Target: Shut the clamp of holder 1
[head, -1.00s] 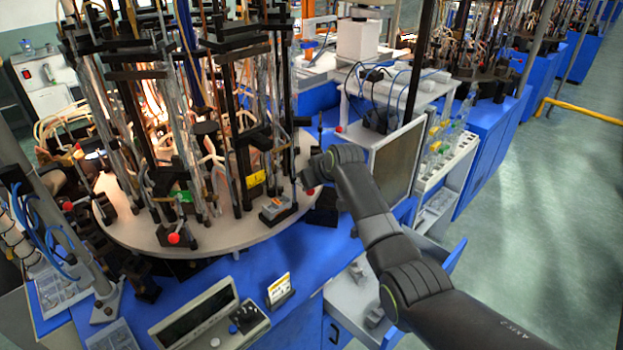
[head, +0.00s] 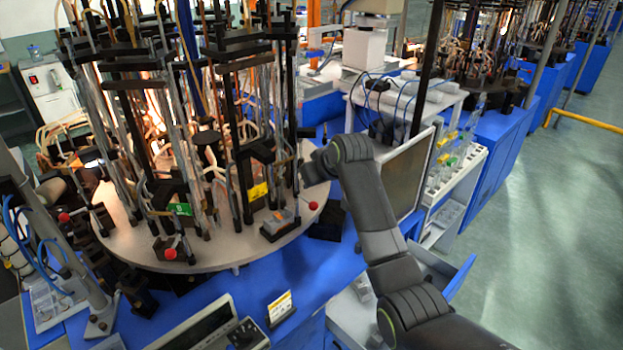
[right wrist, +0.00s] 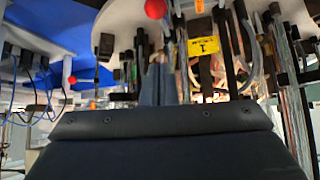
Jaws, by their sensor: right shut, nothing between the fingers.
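Holder 1 stands at the front right of the round table (head: 205,257), marked by a yellow label (head: 258,191). The label also shows upside down with a "1" in the right wrist view (right wrist: 204,46). Dark upright rods and glass tubes rise around it. I cannot make out its clamp clearly or tell whether it is open. My right arm reaches in from the right, its wrist just right of holder 1; the wrist hides the fingers in the head view. In the right wrist view my right gripper (right wrist: 157,85) is shut and empty, its fingers pointing toward the holder area. My left gripper is not in view.
A red ball knob (head: 313,205) is close below my right wrist. A grey block (head: 279,222) sits on the table rim. Other holders crowd the table to the left. A monitor (head: 398,172) stands right of my arm. A small sign (head: 280,307) stands on the blue bench.

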